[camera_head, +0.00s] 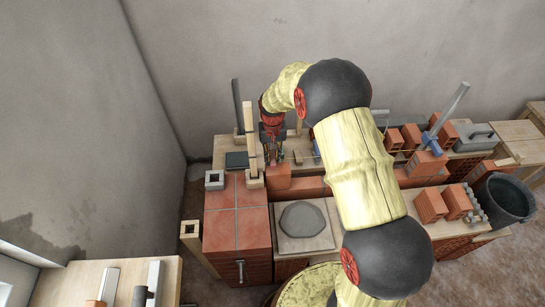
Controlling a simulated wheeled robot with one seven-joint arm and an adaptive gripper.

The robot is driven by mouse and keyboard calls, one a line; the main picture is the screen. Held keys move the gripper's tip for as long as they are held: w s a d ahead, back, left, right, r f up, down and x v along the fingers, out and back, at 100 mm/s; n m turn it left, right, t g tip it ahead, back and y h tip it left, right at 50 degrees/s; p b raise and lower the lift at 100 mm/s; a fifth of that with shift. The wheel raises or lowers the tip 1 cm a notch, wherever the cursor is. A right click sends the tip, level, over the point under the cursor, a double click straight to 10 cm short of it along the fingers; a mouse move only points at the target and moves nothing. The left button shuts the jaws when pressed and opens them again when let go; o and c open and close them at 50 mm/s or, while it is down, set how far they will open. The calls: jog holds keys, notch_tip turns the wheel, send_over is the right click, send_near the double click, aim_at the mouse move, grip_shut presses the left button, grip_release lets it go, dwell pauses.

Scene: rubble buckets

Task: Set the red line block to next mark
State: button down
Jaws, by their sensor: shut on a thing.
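My gripper (275,158) is at the back left of the work area, pointing down just right of an upright wooden post (251,150). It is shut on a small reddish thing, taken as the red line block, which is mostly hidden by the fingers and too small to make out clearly. An orange brick (278,177) lies just below and in front of my gripper. A blue line block (427,139) sits on the right side by a tilted grey pole (450,107). Marks on the posts are too small to read.
A low brick course (312,187) runs between the two sides. A tiled red block (237,225), a mortar board (304,243), loose bricks (431,205) and a black bucket (506,198) stand in front. My arm hides the middle.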

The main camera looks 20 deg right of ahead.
notch_tip(320, 180, up, 12)
jog(key=p, duration=0.6)
jog(key=shift+r, duration=0.15)
jog(key=c, duration=1.7)
grip_release()
jog(key=shift+o, duration=0.3)
notch_tip(320, 180, up, 12)
send_over(273, 158)
jog(key=shift+a, duration=0.1)
jog(key=shift+w, duration=0.1)
